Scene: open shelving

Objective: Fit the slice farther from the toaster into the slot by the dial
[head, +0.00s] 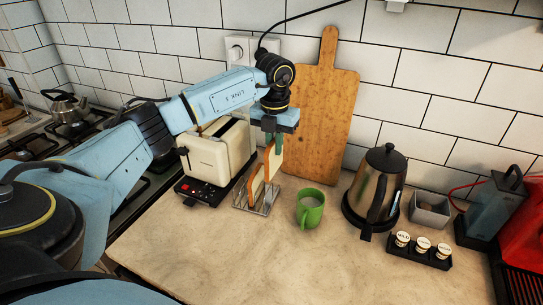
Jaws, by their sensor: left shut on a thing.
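The cream toaster (224,154) stands left of the middle against the back wall, its front panel with a red light facing me; I cannot make out its slots or the dial clearly. A wire toast rack (262,206) stands just right of it. One bread slice (257,186) stands upright in the rack on the toaster side. My left gripper (273,143) points down above the rack, shut on the other slice (274,163), the one farther from the toaster. This slice is upright; whether its bottom is clear of the rack is hard to tell. My right gripper is out of view.
A green mug (310,208) stands right of the rack. A wooden board (320,105) leans on the wall behind. A kettle (378,187), a grey bin (430,210) and small jars (422,246) stand at right. The front counter is clear. A stove lies left.

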